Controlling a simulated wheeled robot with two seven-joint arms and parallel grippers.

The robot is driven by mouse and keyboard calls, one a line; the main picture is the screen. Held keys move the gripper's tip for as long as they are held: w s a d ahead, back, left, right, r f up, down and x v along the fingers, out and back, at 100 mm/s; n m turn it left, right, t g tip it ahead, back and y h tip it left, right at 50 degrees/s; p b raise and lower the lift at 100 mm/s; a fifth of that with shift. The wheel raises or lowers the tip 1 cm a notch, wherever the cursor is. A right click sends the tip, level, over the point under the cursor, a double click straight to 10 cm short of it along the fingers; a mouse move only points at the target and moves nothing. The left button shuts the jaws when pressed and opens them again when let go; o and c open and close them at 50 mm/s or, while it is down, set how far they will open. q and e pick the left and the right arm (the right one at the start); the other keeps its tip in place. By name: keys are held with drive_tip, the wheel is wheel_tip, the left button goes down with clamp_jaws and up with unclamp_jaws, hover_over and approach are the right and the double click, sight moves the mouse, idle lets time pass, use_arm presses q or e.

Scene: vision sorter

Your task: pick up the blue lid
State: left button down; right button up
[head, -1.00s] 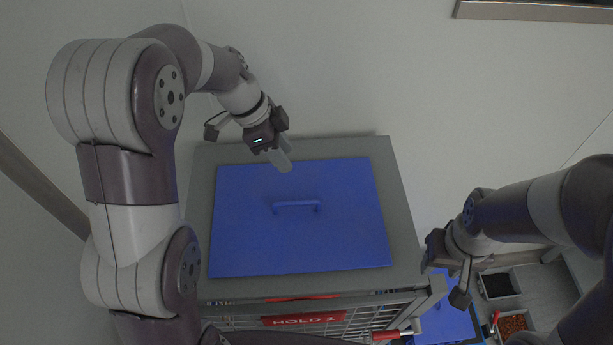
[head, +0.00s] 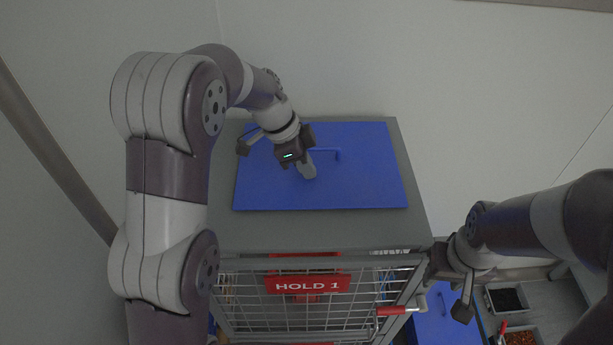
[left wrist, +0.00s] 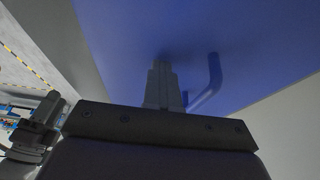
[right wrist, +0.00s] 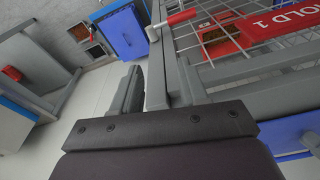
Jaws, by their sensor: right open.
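The blue lid (head: 370,185) lies flat on top of a grey cabinet, with a blue bar handle (head: 325,152) near its middle. The lid (left wrist: 250,40) and its handle (left wrist: 212,80) also fill much of the left wrist view. My left gripper (head: 308,170) is over the lid, just to the left of and in front of the handle. Its fingers (left wrist: 162,85) look closed together and hold nothing; the handle is beside them, not between them. My right gripper (head: 432,270) is open by the right front corner of the cage; its fingers (right wrist: 140,90) are near a grey post.
A wire cage front (head: 270,305) with a red HOLD 1 sign (head: 305,284) is below the cabinet top. A red-handled latch (head: 395,310) sticks out at its right. Another blue panel (head: 445,325) and bins (head: 507,300) stand lower right. A wall is behind the cabinet.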

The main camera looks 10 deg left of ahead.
use_arm(q)
drive_tip(key=shift+w+f, duration=0.1)
drive_tip(key=shift+w, duration=0.45)
drive_tip(key=shift+r, duration=0.2)
drive_tip(key=r, duration=0.2)
drive_tip(key=r+p, duration=0.1)
drive_tip(key=r, duration=0.2)
drive_tip(key=shift+s+a, duration=0.2)
drive_tip(key=s+d+r+p, duration=0.2)
drive_tip(key=d+r, duration=0.4)
drive_tip(key=d, duration=0.5)
drive_tip(key=shift+s+d, duration=0.2)
drive_tip(key=shift+s, duration=0.3)
drive_tip(key=shift+c, duration=1.9)
unclamp_jaws()
use_arm(e)
drive_tip(key=r, duration=0.3)
drive_tip(key=shift+w+a, duration=0.15)
drive_tip(key=shift+w, duration=0.2)
drive_tip(key=shift+r, duration=0.1)
